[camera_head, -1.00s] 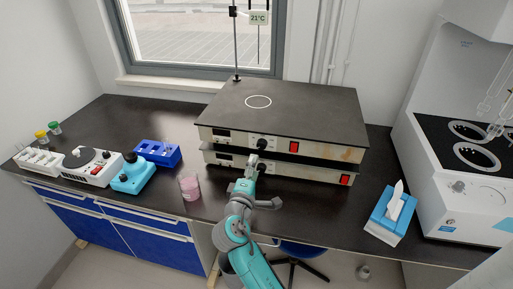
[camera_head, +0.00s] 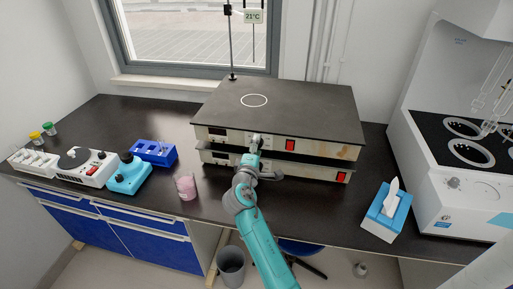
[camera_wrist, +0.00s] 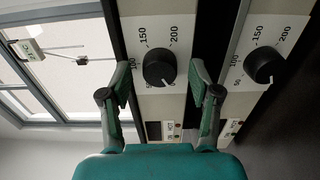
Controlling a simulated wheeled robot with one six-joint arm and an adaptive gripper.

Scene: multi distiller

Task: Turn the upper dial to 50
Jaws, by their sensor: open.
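The upper dial (camera_wrist: 159,68) is a round black knob on the light front panel of the upper hot plate (camera_head: 322,149). In the wrist view it sits between the two fingertips of my gripper (camera_wrist: 160,72), which is open. A gap shows on each side of the knob, and I cannot tell how deep the fingers reach around it. The scale reads 50, 100, 150 and 200. In the head view my gripper (camera_head: 256,143) covers the dial.
The lower hot plate's dial (camera_wrist: 264,64) is close beside my right finger in the wrist view. A red switch (camera_head: 290,145) is right of my gripper. A pink beaker (camera_head: 186,187) stands front left. A tissue box (camera_head: 386,213) is at right.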

